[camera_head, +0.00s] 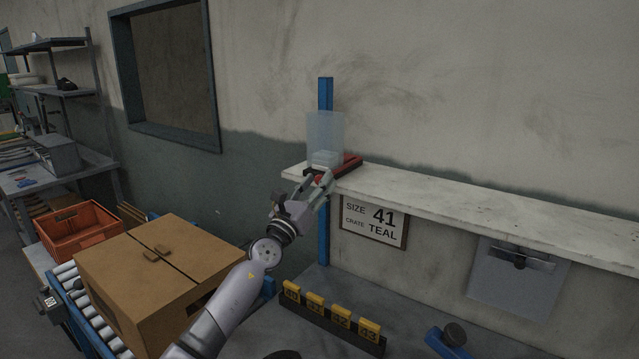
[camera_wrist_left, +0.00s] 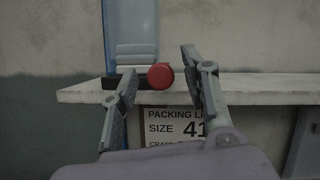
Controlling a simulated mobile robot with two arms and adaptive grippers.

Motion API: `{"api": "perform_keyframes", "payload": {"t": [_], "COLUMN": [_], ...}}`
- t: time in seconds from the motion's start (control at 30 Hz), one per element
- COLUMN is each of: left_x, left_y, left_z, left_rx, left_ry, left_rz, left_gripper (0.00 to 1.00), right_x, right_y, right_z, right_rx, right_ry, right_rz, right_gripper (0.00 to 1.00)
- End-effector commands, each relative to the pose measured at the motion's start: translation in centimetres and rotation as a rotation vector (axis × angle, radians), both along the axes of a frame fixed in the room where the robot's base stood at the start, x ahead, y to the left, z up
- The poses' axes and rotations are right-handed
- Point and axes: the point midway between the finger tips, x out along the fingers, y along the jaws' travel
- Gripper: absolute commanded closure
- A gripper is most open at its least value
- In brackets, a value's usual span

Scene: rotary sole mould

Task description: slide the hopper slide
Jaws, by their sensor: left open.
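The hopper (camera_head: 325,131) is a clear, pale blue box on the left end of a stone shelf, against a blue post. It also shows in the left wrist view (camera_wrist_left: 136,30). At its foot is the slide, with a red part (camera_head: 350,164) in the head view and a round red knob (camera_wrist_left: 160,76) on a dark base in the left wrist view. My left gripper (camera_head: 319,178) is open and empty in front of the hopper's foot. In the left wrist view its fingers stand either side of the knob. I cannot tell whether they touch it. My right gripper is out of view.
The shelf (camera_head: 480,206) runs right along the wall, mostly bare. Below it hang a size 41 teal sign (camera_head: 374,221) and a grey plate (camera_head: 518,280). Yellow number tags (camera_head: 340,322) stand on the bench. A cardboard box (camera_head: 160,275) and orange crate (camera_head: 75,232) are left.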

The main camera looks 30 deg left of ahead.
Motion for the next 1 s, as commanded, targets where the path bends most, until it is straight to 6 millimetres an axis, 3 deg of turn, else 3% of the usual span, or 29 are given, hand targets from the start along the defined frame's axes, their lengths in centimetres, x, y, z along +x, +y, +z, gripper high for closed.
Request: {"api": "perform_keyframes", "payload": {"t": [0.2,0.5,1.0], "left_x": [1.32,1.45,1.42], "left_y": [-0.09,-0.11,-0.1], "left_z": [0.53,0.59,0.58], "left_rx": [0.0,0.0,0.0], "left_ry": [0.0,0.001,0.0], "left_rz": [0.0,0.0,0.0], "left_gripper": [0.58,0.58,0.91], "right_x": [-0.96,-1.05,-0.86], "right_y": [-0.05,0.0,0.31], "right_z": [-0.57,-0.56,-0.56], "right_rx": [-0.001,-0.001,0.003], "right_ry": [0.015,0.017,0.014], "right_rz": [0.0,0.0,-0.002], "right_gripper": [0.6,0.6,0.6]}}
